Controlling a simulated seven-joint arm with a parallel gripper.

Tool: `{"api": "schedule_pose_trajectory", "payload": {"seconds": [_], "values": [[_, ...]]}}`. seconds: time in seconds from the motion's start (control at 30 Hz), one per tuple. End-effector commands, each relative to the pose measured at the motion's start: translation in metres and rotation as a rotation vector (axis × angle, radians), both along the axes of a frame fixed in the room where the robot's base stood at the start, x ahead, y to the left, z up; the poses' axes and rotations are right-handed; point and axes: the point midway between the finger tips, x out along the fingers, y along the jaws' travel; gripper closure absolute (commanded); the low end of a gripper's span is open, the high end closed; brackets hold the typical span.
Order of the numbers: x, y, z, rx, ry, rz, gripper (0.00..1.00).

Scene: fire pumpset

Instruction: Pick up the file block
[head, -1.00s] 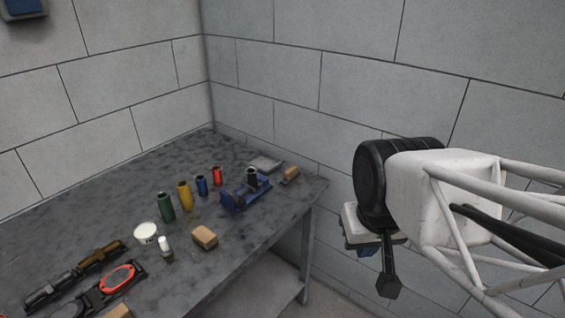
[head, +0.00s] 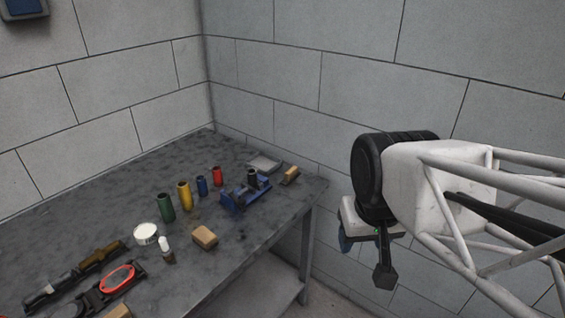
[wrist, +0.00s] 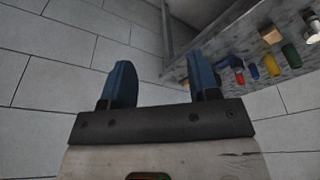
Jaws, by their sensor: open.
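A tan block (head: 204,236) lies near the front edge of the grey workbench (head: 235,262). A second small tan block (head: 290,175) is at the bench's far right corner, and part of a third (head: 119,311) shows at the bottom edge. I cannot tell which one is the file block. My gripper (head: 346,243) is in the air to the right of the bench, apart from everything. In the wrist view my gripper (wrist: 162,78) shows two blue fingers spread apart with nothing between them. A tan block (wrist: 270,34) is also visible there on the bench.
Green (head: 166,207), yellow (head: 185,196), blue (head: 202,186) and red (head: 217,176) cylinders stand in a row. A blue vise-like fixture (head: 240,192) stands right of them. A white round tub (head: 146,234) and small bottle (head: 166,248) are nearer. Walls enclose the bench's back.

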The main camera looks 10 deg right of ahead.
Motion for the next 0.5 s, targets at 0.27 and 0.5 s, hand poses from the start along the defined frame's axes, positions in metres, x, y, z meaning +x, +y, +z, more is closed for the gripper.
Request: {"api": "schedule_pose_trajectory", "payload": {"seconds": [0.27,0.5], "values": [[0.047,0.001,0.011,0.015,0.021,-0.06,0.45],[0.106,0.003,0.02,0.032,0.045,-0.135,0.45]]}}
